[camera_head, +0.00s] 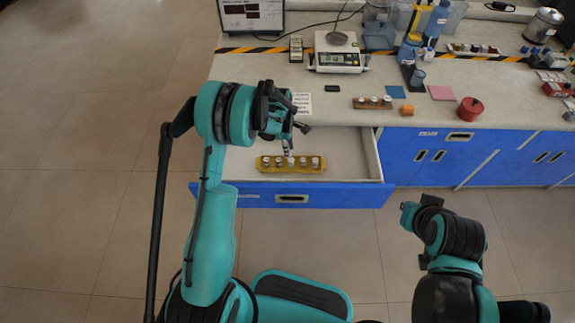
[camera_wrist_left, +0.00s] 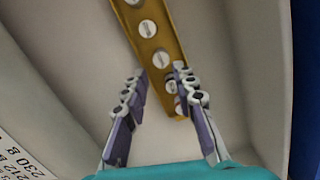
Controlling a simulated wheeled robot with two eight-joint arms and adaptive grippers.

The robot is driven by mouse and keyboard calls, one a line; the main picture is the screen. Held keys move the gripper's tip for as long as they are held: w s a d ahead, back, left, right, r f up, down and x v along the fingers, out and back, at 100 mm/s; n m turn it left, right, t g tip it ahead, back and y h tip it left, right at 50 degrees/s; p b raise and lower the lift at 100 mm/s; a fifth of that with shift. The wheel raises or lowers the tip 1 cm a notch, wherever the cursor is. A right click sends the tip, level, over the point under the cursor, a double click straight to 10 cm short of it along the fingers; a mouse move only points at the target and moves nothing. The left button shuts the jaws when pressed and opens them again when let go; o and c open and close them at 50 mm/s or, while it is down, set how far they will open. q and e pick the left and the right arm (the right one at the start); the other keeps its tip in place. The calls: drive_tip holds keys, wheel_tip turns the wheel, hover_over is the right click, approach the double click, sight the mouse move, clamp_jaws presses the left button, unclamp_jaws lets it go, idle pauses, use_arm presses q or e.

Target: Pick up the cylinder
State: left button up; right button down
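A yellow-brown rack (camera_head: 262,167) with a row of several small white-topped cylinders (camera_head: 303,161) lies in the open drawer. In the left wrist view the rack (camera_wrist_left: 153,45) runs from the top edge down toward the fingers, and the cylinders show as round, slotted light tops (camera_wrist_left: 148,28). My left gripper (camera_head: 287,147) is over the rack from behind in the head view. In the left wrist view its fingers (camera_wrist_left: 158,80) are apart, with nothing gripped.
The blue-fronted drawer (camera_head: 340,195) is pulled out, and its walls surround the rack. The counter behind holds a balance (camera_head: 339,58), another rack of cylinders (camera_head: 372,103), a red pot (camera_head: 470,111) and blue bottles (camera_head: 436,22). The drawer floor right of the rack is clear.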

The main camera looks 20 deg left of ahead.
sight(291, 160)
use_arm(q)
drive_tip(key=f+b, duration=0.1)
drive_tip(key=f, duration=0.2)
drive_tip(key=shift+d, duration=0.2)
drive_tip(key=f+b, duration=0.1)
drive_tip(key=f, duration=0.2)
drive_tip(key=f+b, duration=0.1)
drive_tip(key=f, duration=0.1)
drive_tip(key=shift+d+b, duration=0.25)
drive_tip(key=shift+b, duration=0.1)
drive_tip(key=shift+r, duration=0.15)
drive_tip(key=c, duration=0.5)
